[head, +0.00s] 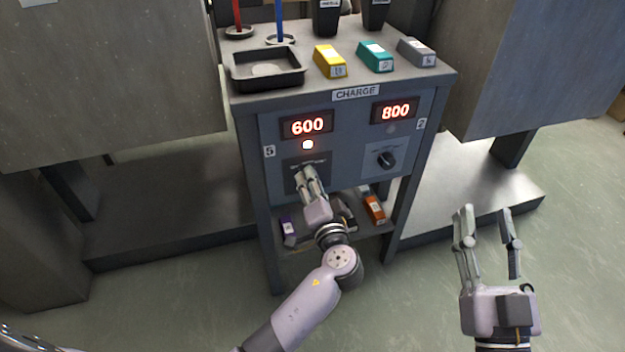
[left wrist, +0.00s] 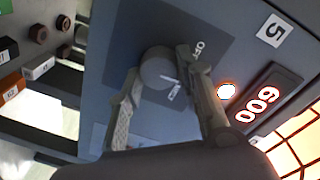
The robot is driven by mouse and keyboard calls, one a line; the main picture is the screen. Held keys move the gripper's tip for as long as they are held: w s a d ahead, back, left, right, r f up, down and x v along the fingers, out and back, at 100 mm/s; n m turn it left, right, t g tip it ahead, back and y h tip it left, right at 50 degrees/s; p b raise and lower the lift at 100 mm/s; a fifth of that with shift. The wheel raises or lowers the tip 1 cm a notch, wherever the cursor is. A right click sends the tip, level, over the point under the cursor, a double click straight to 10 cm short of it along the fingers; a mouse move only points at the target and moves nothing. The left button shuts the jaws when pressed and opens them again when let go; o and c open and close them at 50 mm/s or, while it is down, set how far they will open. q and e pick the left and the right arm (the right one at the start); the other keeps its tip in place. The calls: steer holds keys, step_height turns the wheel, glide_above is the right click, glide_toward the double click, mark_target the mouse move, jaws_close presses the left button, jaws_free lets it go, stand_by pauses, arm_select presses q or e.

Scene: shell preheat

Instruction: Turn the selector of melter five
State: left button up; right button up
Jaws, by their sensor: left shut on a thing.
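The selector of melter five (left wrist: 158,70) is a round grey knob with a white mark, on a dark plate under the number 5 label (head: 269,151). My left gripper (head: 308,172) is shut on this knob, one finger on each side in the left wrist view (left wrist: 165,85). In the head view the fingers mostly hide the knob. Above it the display (head: 307,126) reads 600 and a lamp (head: 308,145) is lit. My right gripper (head: 488,212) is open and empty, over the floor at the right.
Melter two has its own black knob (head: 386,159) and a display (head: 395,111) reading 800. The cabinet top holds a black tray (head: 268,82) and yellow (head: 330,61), teal (head: 375,57) and grey (head: 416,51) bars. An orange bar (head: 374,208) lies on the lower shelf.

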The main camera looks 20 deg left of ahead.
steer(key=shift+w+f+g+h, duration=0.15)
steer(key=shift+f+g, duration=0.1)
steer(key=shift+f, duration=0.2)
steer(key=shift+w+f+g+h, duration=0.15)
steer(key=shift+f+g, duration=0.1)
steer(key=shift+f, duration=0.15)
arm_select(q)
steer(key=o, duration=1.2)
steer(key=shift+c, duration=0.2)
steer(key=shift+d, duration=0.1)
steer(key=v, duration=1.2)
